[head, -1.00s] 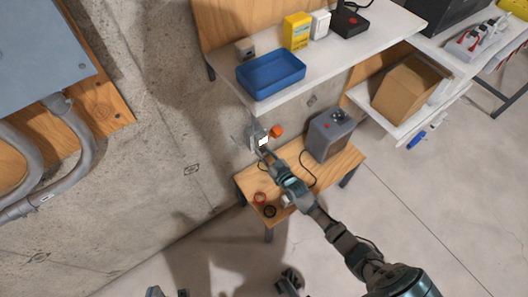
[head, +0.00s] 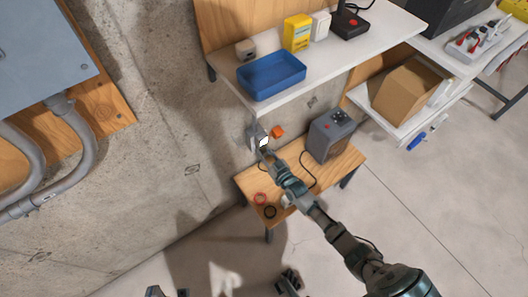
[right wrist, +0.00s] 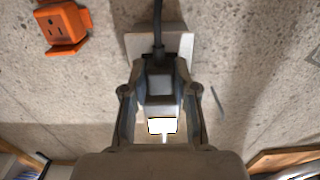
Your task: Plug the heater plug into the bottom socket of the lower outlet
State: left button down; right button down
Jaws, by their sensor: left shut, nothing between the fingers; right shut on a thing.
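My right gripper (head: 262,149) is at the concrete wall below the white shelf. In the right wrist view the right gripper (right wrist: 160,75) is shut on the dark grey heater plug (right wrist: 158,88), whose black cord runs up in the picture. A pale outlet plate (right wrist: 178,42) is on the wall just behind the plug. The plug and fingers hide its sockets, so I cannot tell whether the prongs are in. An orange outlet (right wrist: 62,26) is beside it, also seen in the head view (head: 277,132). The grey heater (head: 329,138) stands on the wooden bench. My left gripper (head: 168,293) is shut, partly cut off at the bottom edge.
The white shelf (head: 345,55) above holds a blue tray (head: 272,76) and a yellow box (head: 297,32). A cardboard box (head: 405,88) is at the right. Grey conduits (head: 85,150) run at the left.

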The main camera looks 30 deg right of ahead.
jog(key=shift+w, duration=0.1)
dwell(0.5)
jog(key=c, duration=0.8)
grip_release()
